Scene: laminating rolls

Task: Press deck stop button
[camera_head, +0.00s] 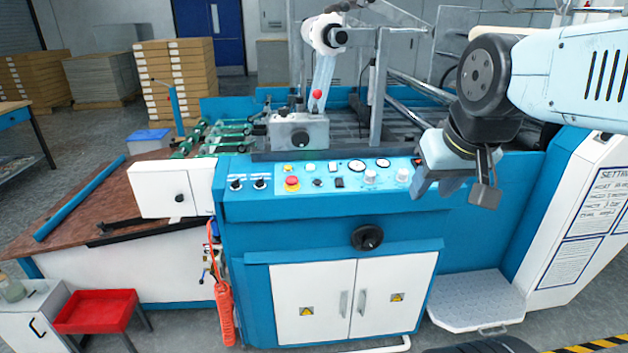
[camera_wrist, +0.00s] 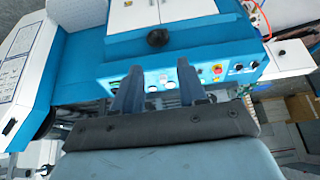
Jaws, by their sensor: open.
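A red mushroom-shaped button (camera_head: 292,182) sits on the left part of the machine's light blue sloped control panel (camera_head: 327,182). In the wrist view the same red button (camera_wrist: 217,70) shows right of my fingers, uncovered. I cannot read any label by it. My gripper (camera_head: 453,190) is open and empty, by the right end of the panel, well to the right of the button. In the wrist view my gripper (camera_wrist: 159,66) has its two fingers spread in front of the panel, and they hide some of its controls.
Dark knobs (camera_head: 236,184), dials and small switches share the panel. A dark handwheel (camera_head: 367,238) sticks out below it. A metal unit (camera_head: 298,130) with a red ball knob (camera_head: 317,94) stands behind. A white cabinet (camera_head: 580,220) stands at the right.

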